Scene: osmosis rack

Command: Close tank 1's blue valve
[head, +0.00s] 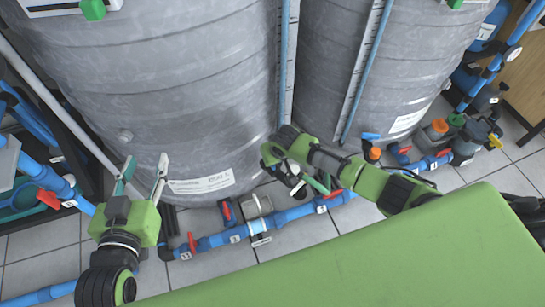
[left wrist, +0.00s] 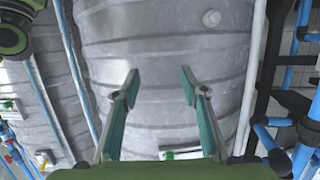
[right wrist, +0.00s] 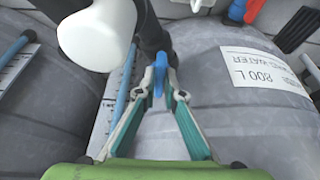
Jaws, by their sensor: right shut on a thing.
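A blue valve handle (right wrist: 158,77) shows in the right wrist view between the fingertips of my right gripper (right wrist: 160,85), which is shut on it. A dark pipe lies right behind it. In the head view my right gripper (head: 310,184) is low in front of the gap between two large grey tanks, and its own arm hides the handle. The left grey tank (head: 190,90) bears a white label; the right one is the other grey tank (head: 345,70). Which is tank 1 cannot be read. My left gripper (head: 145,172) is open and empty before the left tank.
Blue pipe (head: 275,220) with red handles runs along the tiled floor below the tanks. A blue handle (head: 370,136) and orange caps sit further right. White scales with blue tubes run up the tanks. Blue piping in a dark frame stands at the left.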

